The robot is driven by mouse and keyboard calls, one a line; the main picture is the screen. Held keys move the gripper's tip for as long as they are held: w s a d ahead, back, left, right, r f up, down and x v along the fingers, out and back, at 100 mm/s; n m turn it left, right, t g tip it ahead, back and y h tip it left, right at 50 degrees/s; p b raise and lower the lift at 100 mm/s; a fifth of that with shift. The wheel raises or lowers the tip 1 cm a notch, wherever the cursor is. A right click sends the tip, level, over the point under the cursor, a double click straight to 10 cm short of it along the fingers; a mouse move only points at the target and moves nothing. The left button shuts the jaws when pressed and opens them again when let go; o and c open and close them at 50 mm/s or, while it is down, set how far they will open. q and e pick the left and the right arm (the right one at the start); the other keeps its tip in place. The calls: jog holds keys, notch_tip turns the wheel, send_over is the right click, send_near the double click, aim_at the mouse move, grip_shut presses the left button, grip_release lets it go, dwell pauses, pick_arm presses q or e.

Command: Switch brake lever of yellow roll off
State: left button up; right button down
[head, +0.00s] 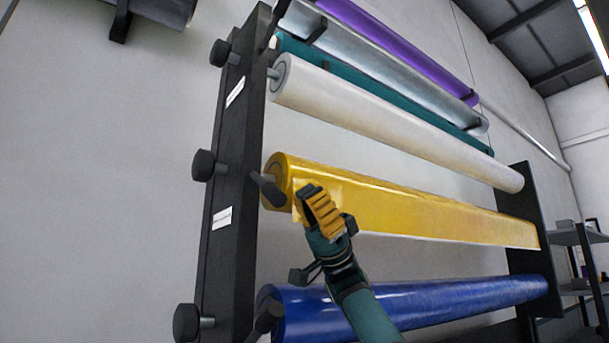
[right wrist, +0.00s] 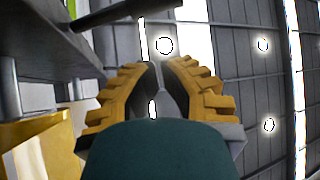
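The yellow roll (head: 420,207) lies across the rack in the head view. A dark brake lever (head: 268,188) sits at its left end, by the black post, and slants down to the right. My right gripper (head: 309,192) is in front of the roll's left part, just right of the lever and apart from it. In the right wrist view its fingertips (right wrist: 162,64) are drawn close together with nothing visible between them. Yellow wrap (right wrist: 48,148) shows at lower left there. A dark bar (right wrist: 130,12) crosses the top; I cannot tell which lever it is. My left gripper is out of view.
The black rack post (head: 228,200) bears several knobs on its left side. A white roll (head: 390,118) is above, a blue roll (head: 440,302) below with its own dark lever (head: 268,316). Shelves (head: 578,240) stand at far right.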

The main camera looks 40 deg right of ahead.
jog(key=v, duration=0.3)
jog(key=shift+d+r, duration=0.1)
jog(key=shift+d, duration=0.15)
dwell(0.4)
